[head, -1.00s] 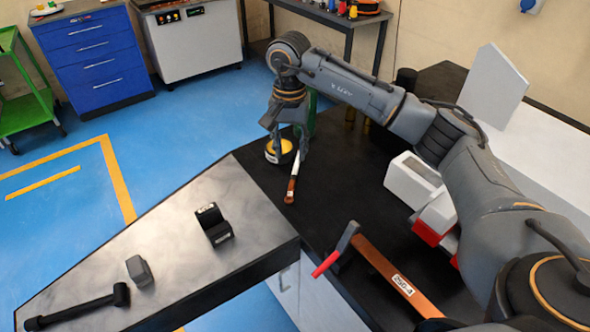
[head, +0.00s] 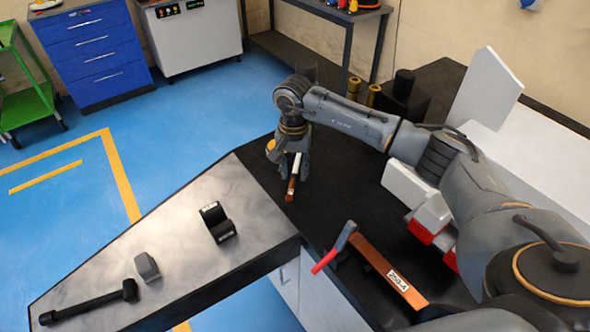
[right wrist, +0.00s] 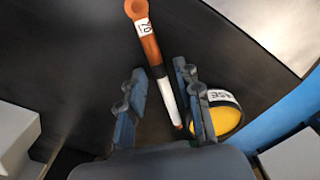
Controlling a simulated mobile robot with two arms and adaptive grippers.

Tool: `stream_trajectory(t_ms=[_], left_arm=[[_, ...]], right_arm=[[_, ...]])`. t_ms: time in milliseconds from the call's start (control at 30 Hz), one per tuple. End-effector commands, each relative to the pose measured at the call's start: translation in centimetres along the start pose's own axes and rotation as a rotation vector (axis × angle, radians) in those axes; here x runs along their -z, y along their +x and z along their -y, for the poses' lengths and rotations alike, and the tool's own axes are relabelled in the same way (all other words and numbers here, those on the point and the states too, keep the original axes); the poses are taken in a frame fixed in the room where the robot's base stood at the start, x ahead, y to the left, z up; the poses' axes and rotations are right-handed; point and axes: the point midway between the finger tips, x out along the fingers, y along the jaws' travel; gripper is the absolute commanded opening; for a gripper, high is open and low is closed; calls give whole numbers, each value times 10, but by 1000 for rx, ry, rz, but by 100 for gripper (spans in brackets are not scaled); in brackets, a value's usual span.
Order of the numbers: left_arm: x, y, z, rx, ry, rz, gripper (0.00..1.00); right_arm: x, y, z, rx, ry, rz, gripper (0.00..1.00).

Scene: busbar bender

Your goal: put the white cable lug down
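The cable lug is a slim piece with a copper-coloured, labelled end and a white sleeve. It shows in the head view (head: 292,183) on the black worktop and in the right wrist view (right wrist: 149,45), pointing between my fingers. My right gripper (head: 292,157) is over its white end. In the right wrist view my right gripper (right wrist: 160,95) has its two fingers apart, with dark gaps on both sides of the lug. The lug lies closer to the right-hand finger. Whether the lug touches the worktop all along is hard to tell. My left gripper is not in view.
A round yellow-and-black item with a white label (right wrist: 226,115) stands right beside the right-hand finger. A red-handled tool (head: 335,248) and a labelled copper bar (head: 388,270) lie nearer. Black and grey parts sit on the metal plate (head: 180,230). White boxes (head: 408,188) stand right.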

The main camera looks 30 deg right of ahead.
Motion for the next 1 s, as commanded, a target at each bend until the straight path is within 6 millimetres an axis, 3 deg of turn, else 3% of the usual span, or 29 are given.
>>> stream_trajectory(t_ms=[33,133,667,833,1000], left_arm=[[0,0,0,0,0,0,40],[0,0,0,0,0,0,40],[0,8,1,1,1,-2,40],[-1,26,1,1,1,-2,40],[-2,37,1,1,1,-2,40]], right_arm=[[0,0,0,0,0,0,18],[0,0,0,0,0,0,0],[1,-8,0,3,0,-2,0],[2,-29,1,4,0,-6,0],[-28,-63,4,5,-6,-6,0]])
